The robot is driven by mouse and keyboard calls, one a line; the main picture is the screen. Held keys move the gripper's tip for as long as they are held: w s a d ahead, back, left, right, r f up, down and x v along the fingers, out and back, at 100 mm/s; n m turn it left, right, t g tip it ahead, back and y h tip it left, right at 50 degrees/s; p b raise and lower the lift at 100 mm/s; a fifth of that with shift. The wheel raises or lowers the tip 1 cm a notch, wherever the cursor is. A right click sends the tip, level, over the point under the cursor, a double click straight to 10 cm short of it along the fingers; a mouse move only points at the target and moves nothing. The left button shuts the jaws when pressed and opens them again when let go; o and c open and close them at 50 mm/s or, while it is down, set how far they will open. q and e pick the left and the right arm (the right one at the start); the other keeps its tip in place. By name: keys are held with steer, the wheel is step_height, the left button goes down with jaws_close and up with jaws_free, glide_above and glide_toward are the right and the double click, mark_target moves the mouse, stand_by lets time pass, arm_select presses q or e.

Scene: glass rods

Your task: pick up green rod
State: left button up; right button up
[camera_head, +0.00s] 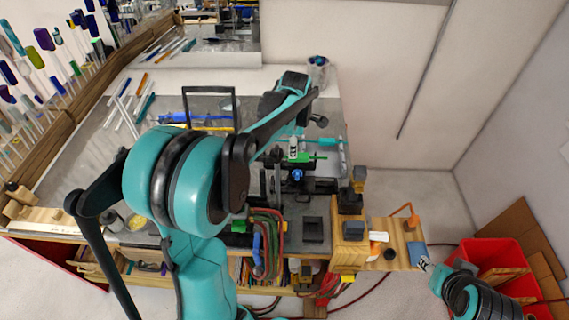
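A thin green rod (316,157) shows on the bench beside a dark fixture, right by my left gripper (293,150). Whether the two touch is too small to tell. My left arm reaches across the bench, and its gripper is small and partly lost against the dark fixture, so its fingers are unclear. Another dark green rod (147,106) lies on the bench at the left. My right gripper (424,263) is at the lower right, near a blue block, away from the rods; its finger state is unclear.
White, orange and blue rods (120,103) lie on the bench's left. A dark upright frame (211,108) stands mid-bench. A glass jar (317,68) stands at the back. A red bin (497,256) is on the floor at right. Cables and hoses hang at the bench front.

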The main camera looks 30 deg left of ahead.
arm_select(q)
steer(key=f, duration=0.2)
steer(key=w+f, duration=0.1)
steer(key=f, duration=0.2)
steer(key=w+a+f+p, duration=0.1)
steer(key=f, duration=0.1)
steer(key=shift+f, duration=0.35)
steer(key=shift+s, duration=0.1)
steer(key=c, duration=1.1)
